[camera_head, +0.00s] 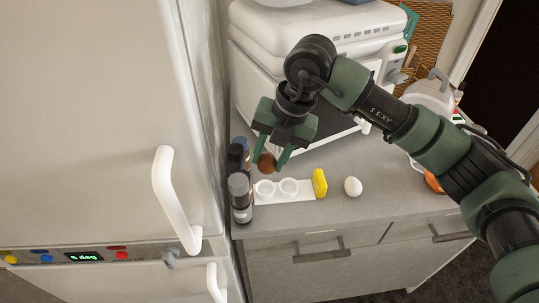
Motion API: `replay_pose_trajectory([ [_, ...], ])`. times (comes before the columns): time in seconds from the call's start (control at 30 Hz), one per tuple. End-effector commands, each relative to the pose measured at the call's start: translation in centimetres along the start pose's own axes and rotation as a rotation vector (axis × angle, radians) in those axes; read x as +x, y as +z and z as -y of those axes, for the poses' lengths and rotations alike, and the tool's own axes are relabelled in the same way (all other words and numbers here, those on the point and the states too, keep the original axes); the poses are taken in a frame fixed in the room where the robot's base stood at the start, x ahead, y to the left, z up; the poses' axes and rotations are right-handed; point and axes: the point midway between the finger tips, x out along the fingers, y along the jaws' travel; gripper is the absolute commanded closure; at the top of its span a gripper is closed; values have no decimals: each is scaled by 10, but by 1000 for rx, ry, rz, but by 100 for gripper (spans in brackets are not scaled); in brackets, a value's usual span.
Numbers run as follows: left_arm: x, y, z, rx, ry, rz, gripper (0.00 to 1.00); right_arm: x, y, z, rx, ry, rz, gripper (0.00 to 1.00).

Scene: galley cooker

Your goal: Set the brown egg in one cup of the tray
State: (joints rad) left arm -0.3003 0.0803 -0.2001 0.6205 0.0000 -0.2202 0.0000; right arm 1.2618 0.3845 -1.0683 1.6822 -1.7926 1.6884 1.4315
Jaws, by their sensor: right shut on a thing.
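The brown egg (266,162) is between the fingertips of my right gripper (271,161), which is shut on it. The gripper points down over the back left of the white egg tray (304,189). The tray lies on the grey counter and shows two round cups, a left one (264,190) and a right one (289,187). Both cups look empty. The egg appears just behind the left cup; its exact height above the tray is hard to tell. My left gripper is not in view.
Dark bottles (240,190) stand close at the tray's left, beside the fridge (120,120). A yellow object (319,183) is at the tray's right end, with a white egg (353,187) beyond it. A white appliance (270,60) stands behind. The counter's front right is clear.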

Motion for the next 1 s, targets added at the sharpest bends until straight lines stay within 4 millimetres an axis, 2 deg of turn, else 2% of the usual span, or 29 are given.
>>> replay_pose_trajectory([
  [0.8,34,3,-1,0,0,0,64,39,0,11,0,0,0,77],
  [1.0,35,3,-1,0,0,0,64,40,0,12,0,0,0,77],
])
